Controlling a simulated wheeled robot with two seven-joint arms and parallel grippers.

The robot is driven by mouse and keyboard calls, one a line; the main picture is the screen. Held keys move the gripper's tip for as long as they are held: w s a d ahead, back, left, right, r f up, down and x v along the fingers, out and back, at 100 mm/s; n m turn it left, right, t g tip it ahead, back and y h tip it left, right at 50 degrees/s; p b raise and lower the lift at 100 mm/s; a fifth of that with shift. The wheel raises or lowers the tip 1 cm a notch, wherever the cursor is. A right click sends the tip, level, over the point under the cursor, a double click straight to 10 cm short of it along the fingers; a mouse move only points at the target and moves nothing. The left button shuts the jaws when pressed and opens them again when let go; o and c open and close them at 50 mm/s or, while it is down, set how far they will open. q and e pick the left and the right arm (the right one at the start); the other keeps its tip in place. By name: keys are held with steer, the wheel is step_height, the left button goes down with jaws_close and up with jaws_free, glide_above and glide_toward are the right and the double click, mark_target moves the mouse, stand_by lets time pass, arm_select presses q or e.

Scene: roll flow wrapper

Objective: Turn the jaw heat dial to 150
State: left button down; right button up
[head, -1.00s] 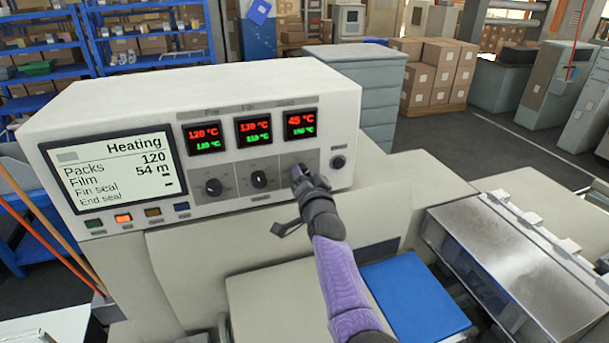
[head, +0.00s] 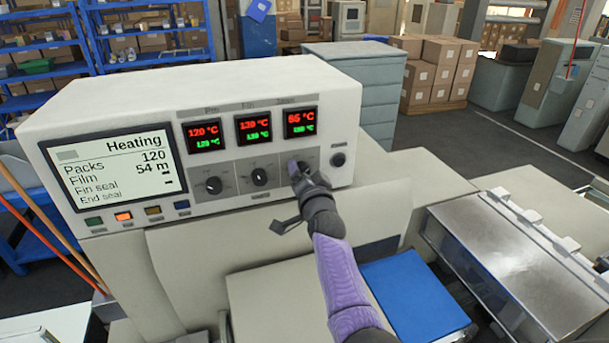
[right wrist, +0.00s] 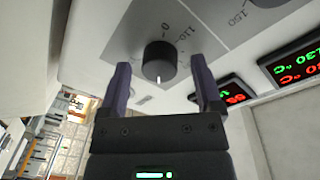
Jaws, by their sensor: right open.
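The rightmost dial of three on the white control panel is the jaw heat dial, by its place; its lettering is too small to read. In the head view my right gripper hides it. In the right wrist view the black dial (right wrist: 159,60) sits between my fingers, with its white mark toward my palm. My right gripper (head: 298,170) is open, a finger on each side of the dial with gaps showing. It also shows in the right wrist view (right wrist: 160,68). The display above (head: 300,122) shows a red number that looks like 85 °C and a blurred green one. My left gripper is out of view.
Two other dials, the left (head: 214,186) and the middle (head: 260,177), sit beside it. A black knob (head: 338,160) is just right. The status screen (head: 113,168) reads Heating. A blue pad (head: 415,295) and a metal cover (head: 515,265) lie lower right.

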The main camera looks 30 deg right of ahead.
steer(key=v, duration=1)
steer(key=shift+f, duration=0.1)
